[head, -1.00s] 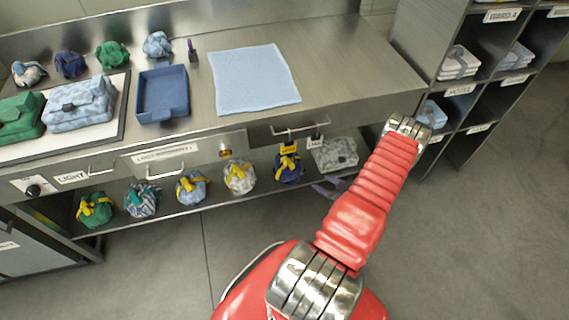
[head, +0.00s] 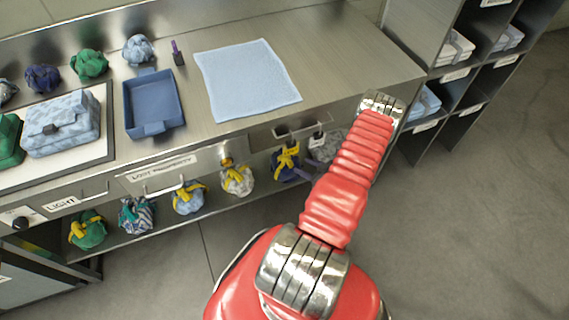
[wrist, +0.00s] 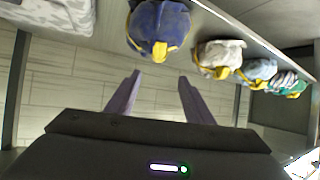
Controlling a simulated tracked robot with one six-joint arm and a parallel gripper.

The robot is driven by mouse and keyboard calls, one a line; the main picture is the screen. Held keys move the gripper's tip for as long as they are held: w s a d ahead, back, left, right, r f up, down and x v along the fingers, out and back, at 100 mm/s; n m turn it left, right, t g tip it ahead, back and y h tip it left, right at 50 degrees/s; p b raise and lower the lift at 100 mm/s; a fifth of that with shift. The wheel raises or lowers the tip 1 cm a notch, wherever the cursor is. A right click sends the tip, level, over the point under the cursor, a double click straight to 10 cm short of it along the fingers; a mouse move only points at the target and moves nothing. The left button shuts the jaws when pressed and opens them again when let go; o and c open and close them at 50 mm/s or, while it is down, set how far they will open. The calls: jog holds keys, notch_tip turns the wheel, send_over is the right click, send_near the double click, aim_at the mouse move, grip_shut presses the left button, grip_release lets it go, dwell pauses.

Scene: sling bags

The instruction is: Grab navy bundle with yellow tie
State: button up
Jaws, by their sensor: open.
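The navy bundle with a yellow tie (head: 286,167) sits on the lower shelf under the counter, between a white-and-yellow bundle and a grey patterned bag. In the wrist view the navy bundle (wrist: 160,24) is at the top centre, its yellow tie facing my gripper. My gripper (wrist: 157,78) is open and empty, its two purple fingers pointing toward the bundle but apart from it. In the head view, my red arm hides most of the gripper; purple finger parts show just right of the bundle.
Other yellow-tied bundles stand left along the shelf: white (head: 237,180), light blue (head: 188,198), striped (head: 137,215) and green (head: 87,230). The grey patterned bag (head: 327,146) lies to the right. The counter edge overhangs the shelf. Cubbies (head: 450,80) stand at right.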

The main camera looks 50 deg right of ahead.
jog(key=shift+w, duration=0.15)
send_near(286, 158)
jog(key=x, duration=0.3)
jog(key=shift+w+a+f, duration=0.2)
jog(key=shift+w+a, duration=0.1)
jog(key=shift+w, duration=0.05)
jog(key=shift+w+d+f, duration=0.1)
jog(key=shift+w+f, duration=0.05)
jog(key=shift+w, duration=0.1)
jog(key=shift+w, duration=0.1)
jog(key=shift+d+x, duration=0.2)
jog(key=shift+x, duration=2.4)
jog(key=shift+c, duration=0.3)
grip_shut()
